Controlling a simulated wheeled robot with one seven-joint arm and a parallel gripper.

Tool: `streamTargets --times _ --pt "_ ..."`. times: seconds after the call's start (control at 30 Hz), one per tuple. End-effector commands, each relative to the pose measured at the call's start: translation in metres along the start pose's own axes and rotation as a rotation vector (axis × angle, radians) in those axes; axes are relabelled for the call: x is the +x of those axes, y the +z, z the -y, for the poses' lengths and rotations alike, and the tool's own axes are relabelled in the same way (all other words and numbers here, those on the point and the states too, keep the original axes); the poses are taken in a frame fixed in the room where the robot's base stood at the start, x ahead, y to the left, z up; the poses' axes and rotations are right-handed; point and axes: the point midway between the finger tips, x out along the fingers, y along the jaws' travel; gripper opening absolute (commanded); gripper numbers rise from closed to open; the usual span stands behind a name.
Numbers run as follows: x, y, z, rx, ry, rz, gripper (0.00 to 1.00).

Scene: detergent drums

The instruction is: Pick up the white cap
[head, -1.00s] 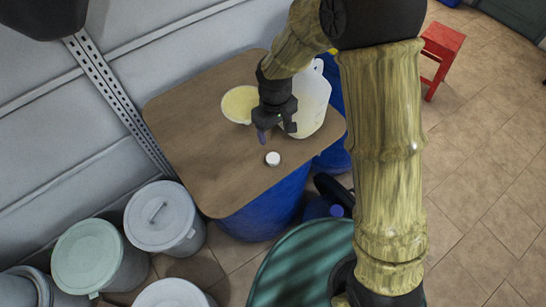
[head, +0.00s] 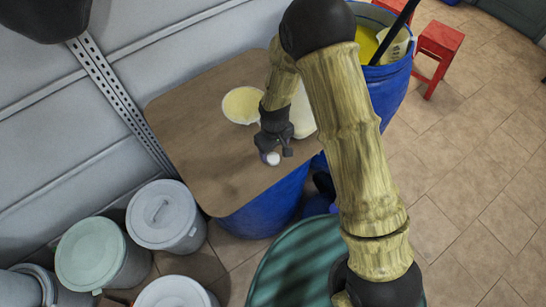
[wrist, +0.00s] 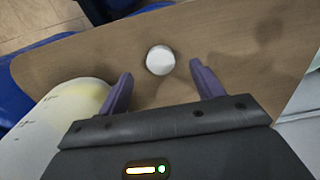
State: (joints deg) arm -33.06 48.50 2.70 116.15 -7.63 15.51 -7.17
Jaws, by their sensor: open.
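The white cap (head: 273,158) lies on the brown board (head: 190,150) near its front right edge. In the wrist view the cap (wrist: 160,60) shows as a small round white disc, just beyond and between the two purple fingertips. My gripper (wrist: 162,82) is open and empty, with the fingers spread wider than the cap. In the head view my gripper (head: 274,152) is right at the cap and partly covers it. Whether the fingers touch the board cannot be told.
A bowl of pale yellow stuff (head: 241,104) and a white jug (head: 303,118), partly hidden by my arm, stand on the board close to my gripper. A blue drum (head: 389,88) with yellow contents is behind. Lidded grey bins (head: 160,222) stand at the left.

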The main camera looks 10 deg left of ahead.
Motion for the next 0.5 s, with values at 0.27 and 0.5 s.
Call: streamTargets --times 0.27,0.5 --pt "0.009 -0.002 0.0 0.0 -0.001 0.002 0.66" --pt "0.035 -0.007 0.0 0.0 -0.001 0.004 0.66"
